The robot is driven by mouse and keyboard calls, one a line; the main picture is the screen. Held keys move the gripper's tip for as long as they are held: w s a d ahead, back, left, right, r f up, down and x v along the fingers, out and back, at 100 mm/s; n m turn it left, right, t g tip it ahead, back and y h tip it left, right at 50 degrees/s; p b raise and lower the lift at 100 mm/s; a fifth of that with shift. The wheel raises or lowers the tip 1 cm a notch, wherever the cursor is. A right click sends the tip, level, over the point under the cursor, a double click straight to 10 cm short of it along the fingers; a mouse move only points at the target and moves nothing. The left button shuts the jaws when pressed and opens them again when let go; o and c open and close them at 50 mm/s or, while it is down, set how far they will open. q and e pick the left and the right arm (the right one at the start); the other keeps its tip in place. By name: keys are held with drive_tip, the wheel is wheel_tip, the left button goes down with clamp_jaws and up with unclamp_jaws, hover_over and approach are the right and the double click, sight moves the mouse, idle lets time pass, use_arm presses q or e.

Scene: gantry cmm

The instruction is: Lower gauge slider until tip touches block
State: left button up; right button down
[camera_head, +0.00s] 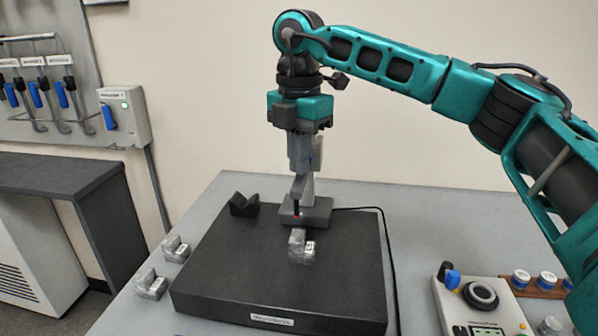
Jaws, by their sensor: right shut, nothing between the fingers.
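A grey height gauge (317,212) stands on the dark surface plate (235,262). Its base shows, but my right gripper hides much of its column and slider. A thin dark tip with a reddish part (296,211) hangs low at the gauge's front. A silvery metal block (300,247) with a small label sits on the plate just in front of the gauge base. Whether the tip touches the block is too small to tell. My right gripper (303,162) points down over the gauge, shut with nothing held. Its contact with the slider is unclear. My left gripper is out of view.
A black V-block (244,205) stands at the plate's back left. Two metal blocks (175,248) (151,284) lie on the grey table left of the plate. A control box with a dial (480,295) is at right. A cable runs behind the gauge.

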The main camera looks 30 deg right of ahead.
sight(300, 179)
drive_tip(key=shift+f+b, duration=1)
drive_tip(key=shift+f, duration=0.8)
drive_tip(key=shift+f+b, duration=0.45)
drive_tip(key=shift+f, duration=0.3)
drive_tip(key=shift+r, duration=0.1)
drive_tip(key=shift+r+p, duration=2.9)
drive_tip(key=shift+r, duration=0.55)
